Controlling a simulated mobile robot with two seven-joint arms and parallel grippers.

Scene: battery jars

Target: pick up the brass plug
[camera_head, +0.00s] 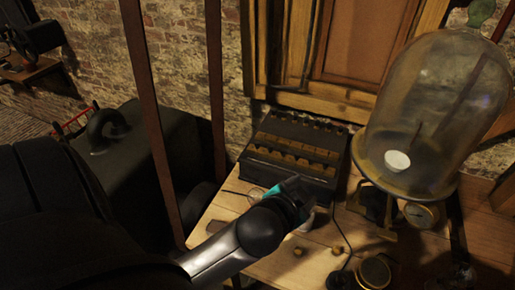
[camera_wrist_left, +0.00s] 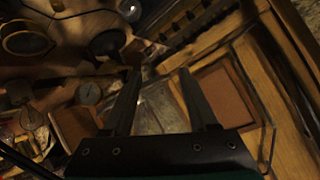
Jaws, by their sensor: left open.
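Two small brass-coloured pieces lie on the wooden table in the head view, one at the left (camera_head: 299,251) and one at the right (camera_head: 337,248). I cannot tell for sure which is the brass plug. My left gripper (camera_head: 299,190) is above the table, behind these pieces and in front of the dark box (camera_head: 257,172). In the left wrist view its two fingers (camera_wrist_left: 160,75) are apart, with nothing clearly held between them. My right gripper does not show.
The box carries rows of brass blocks. A glass bell jar (camera_head: 437,100) stands at the right with a white cup (camera_head: 397,161) inside and a gauge (camera_head: 420,215) below. A round brass-rimmed item (camera_head: 373,272) sits at the front. A cable crosses the table.

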